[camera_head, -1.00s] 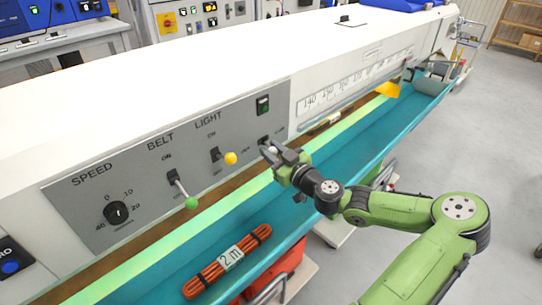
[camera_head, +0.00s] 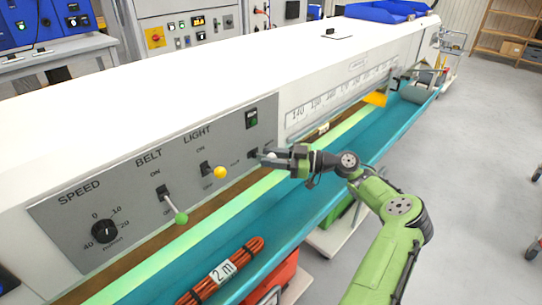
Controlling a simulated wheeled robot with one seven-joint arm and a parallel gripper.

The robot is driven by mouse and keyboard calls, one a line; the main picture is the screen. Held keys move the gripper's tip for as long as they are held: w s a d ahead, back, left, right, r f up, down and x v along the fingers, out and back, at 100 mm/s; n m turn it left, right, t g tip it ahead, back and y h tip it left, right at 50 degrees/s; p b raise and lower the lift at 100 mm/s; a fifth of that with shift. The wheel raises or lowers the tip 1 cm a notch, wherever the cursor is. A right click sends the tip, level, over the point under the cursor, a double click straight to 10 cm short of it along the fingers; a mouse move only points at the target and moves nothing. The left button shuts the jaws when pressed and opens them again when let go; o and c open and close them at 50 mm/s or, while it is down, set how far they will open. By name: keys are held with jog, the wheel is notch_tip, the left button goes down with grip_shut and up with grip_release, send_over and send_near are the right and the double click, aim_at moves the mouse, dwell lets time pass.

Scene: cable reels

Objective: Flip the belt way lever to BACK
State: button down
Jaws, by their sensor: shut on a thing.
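A grey control panel (camera_head: 130,215) on the white machine carries several controls. The belt way lever (camera_head: 254,154) is at the panel's right end, below a green-lit switch. A small label, apparently OUT, is at its left; its other label is hidden by my gripper. My gripper (camera_head: 270,158) is shut on the lever's end, coming from the right, and covers most of its knob. Which way the lever points is hard to tell.
The yellow-knobbed LIGHT lever (camera_head: 220,172) is close left of my gripper. The green-knobbed BELT lever (camera_head: 181,218) and SPEED dial (camera_head: 104,231) are farther left. An orange cable bundle (camera_head: 222,271) lies on the teal belt (camera_head: 345,145) below.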

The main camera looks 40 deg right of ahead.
jog(key=shift+w+d+y, duration=0.1)
jog(key=shift+y, duration=0.2)
jog(key=c, duration=0.9)
grip_release()
jog(key=p+v, duration=0.2)
jog(key=v, duration=1.3)
jog(key=shift+s+d+r+p, duration=0.2)
jog(key=shift+d+r+p, duration=0.05)
jog(key=shift+d+p, duration=0.1)
